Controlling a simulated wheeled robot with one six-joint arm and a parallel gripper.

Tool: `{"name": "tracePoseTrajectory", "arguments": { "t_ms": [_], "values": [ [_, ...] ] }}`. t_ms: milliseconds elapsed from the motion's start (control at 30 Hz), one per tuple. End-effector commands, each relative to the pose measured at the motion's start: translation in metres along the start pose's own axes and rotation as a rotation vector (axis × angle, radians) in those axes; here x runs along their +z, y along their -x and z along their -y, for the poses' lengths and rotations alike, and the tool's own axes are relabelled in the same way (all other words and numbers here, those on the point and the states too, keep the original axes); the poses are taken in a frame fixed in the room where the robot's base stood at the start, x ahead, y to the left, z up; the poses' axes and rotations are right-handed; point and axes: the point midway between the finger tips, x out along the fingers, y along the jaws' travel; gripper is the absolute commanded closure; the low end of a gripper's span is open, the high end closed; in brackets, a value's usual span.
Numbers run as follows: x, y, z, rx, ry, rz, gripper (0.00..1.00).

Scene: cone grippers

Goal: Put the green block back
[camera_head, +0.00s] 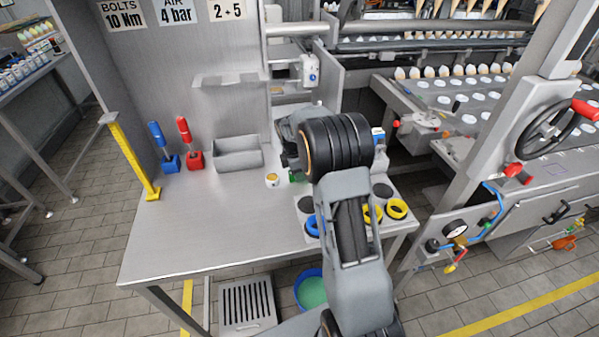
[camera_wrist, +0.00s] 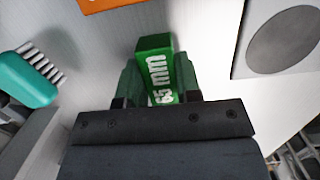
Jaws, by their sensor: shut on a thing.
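The green block (camera_wrist: 156,58) stands out from between the two jaws of my gripper (camera_wrist: 157,80) in the wrist view. White lettering ending in "5 mm" runs along its face. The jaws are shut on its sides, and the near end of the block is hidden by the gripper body. In the head view only a small green patch (camera_head: 293,176) shows at the left of my black wrist, over the metal table (camera_head: 215,225). My arm hides the gripper there. I cannot tell whether the block touches the table.
A grey bin (camera_head: 237,153) and a small yellow-rimmed pot (camera_head: 272,180) stand left of my wrist. A board with dark discs, a blue ring (camera_head: 312,225) and yellow rings (camera_head: 397,209) lies beneath my arm. A teal brush (camera_wrist: 25,80) is at the wrist view's left. The table's front left is clear.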

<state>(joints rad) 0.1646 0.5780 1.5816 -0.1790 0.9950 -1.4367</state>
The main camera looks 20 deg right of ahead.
Motion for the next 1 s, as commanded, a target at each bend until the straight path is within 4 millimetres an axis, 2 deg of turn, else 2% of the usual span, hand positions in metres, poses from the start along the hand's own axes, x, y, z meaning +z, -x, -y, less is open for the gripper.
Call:
{"name": "tracePoseTrajectory", "arguments": {
  "t_ms": [367,400,600,667,867,1000],
  "values": [
    [-0.0005,-0.004,0.0001,0.0,0.0,0.0,1.0],
    [-0.0005,-0.0041,0.0001,0.0,0.0,0.0,0.67],
    [-0.0005,-0.0037,0.0002,0.0,0.0,0.0,0.47],
    [-0.0005,-0.0037,0.0002,0.0,0.0,0.0,0.43],
    [-0.0005,-0.0033,0.0001,0.0,0.0,0.0,0.43],
    [0.0,0.0044,-0.0005,0.003,0.0,0.0,0.43]
  ]
}}
